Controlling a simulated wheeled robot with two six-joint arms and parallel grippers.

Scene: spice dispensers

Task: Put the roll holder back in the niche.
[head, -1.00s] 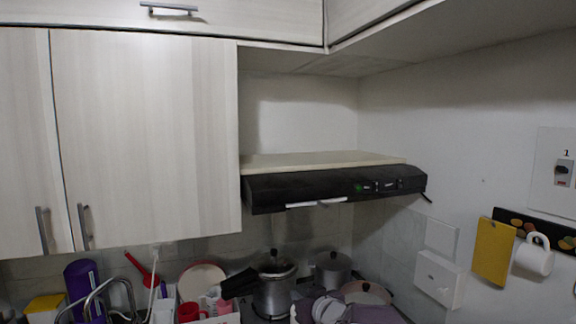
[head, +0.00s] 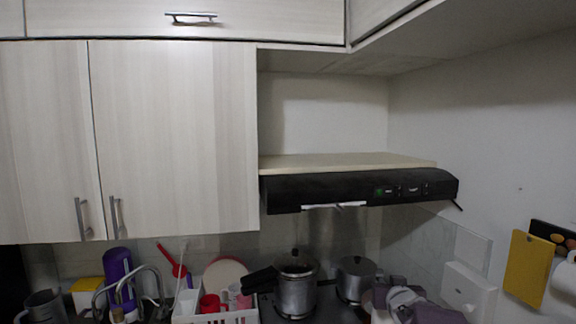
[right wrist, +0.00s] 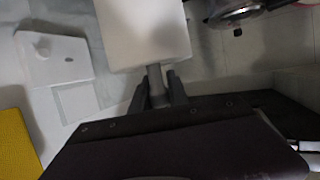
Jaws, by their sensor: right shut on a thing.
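The niche (head: 325,115) is the pale recess between the wall cabinets and the right wall. Its floor is a light shelf board (head: 345,162) above the black range hood, and it looks empty. My right gripper (right wrist: 157,88) is shut on the grey stem of a white, roll-like piece, which I take as the roll holder (right wrist: 143,35). The white part extends beyond the fingertips, and its far end is cut off by the picture edge. In the head view my right arm is low at the bottom edge, well below the niche, and the holder is not clear there. My left gripper is not in view.
The black range hood (head: 360,188) juts out under the niche. Pots (head: 297,285) stand on the stove below. A white dish rack (head: 215,317) with cups is left of them. Closed cabinets (head: 175,140) border the niche on the left. A white wall box (head: 468,291) is at right.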

